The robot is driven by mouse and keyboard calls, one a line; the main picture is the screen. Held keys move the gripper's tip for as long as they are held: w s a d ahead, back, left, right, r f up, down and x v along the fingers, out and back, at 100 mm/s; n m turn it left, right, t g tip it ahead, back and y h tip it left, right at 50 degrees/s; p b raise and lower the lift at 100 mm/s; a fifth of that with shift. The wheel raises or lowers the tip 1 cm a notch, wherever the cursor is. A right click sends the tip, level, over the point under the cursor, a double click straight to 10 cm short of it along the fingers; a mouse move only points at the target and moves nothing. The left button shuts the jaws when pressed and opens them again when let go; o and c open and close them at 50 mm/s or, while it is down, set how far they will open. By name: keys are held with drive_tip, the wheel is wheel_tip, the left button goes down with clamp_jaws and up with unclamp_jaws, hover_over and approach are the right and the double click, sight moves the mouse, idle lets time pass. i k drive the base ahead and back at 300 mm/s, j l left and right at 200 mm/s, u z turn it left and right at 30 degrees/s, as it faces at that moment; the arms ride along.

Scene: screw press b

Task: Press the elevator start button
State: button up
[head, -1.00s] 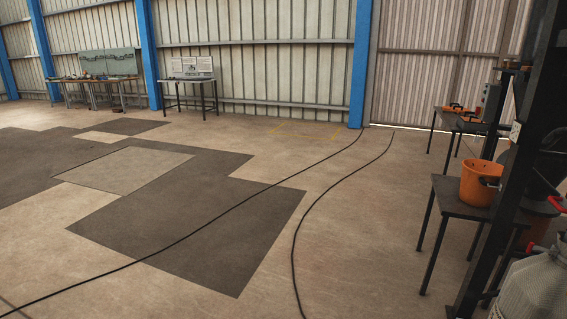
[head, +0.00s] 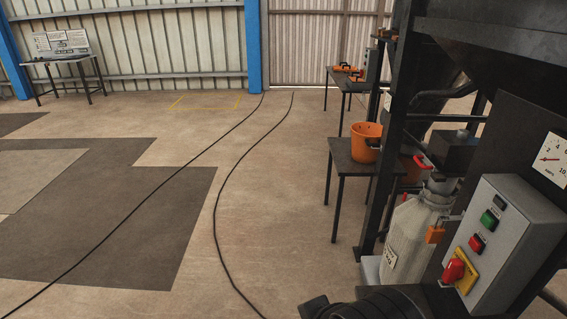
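A grey control box (head: 505,243) stands at the right. Its front carries a green button (head: 489,219), a red button (head: 477,243) below it, and a red rotary knob on a yellow plate (head: 460,271) at the bottom. A small dark element sits above the green button. The labels are too small to read, so I cannot tell from text which button is the elevator start. My gripper is not recognisable in the view.
An orange bucket (head: 366,142) stands on a table. Black cables (head: 218,222) cross open floor. A black ribbed part (head: 385,306) is at the bottom.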

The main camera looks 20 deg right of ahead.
sight(485, 219)
drive_tip(key=z, duration=1.65)
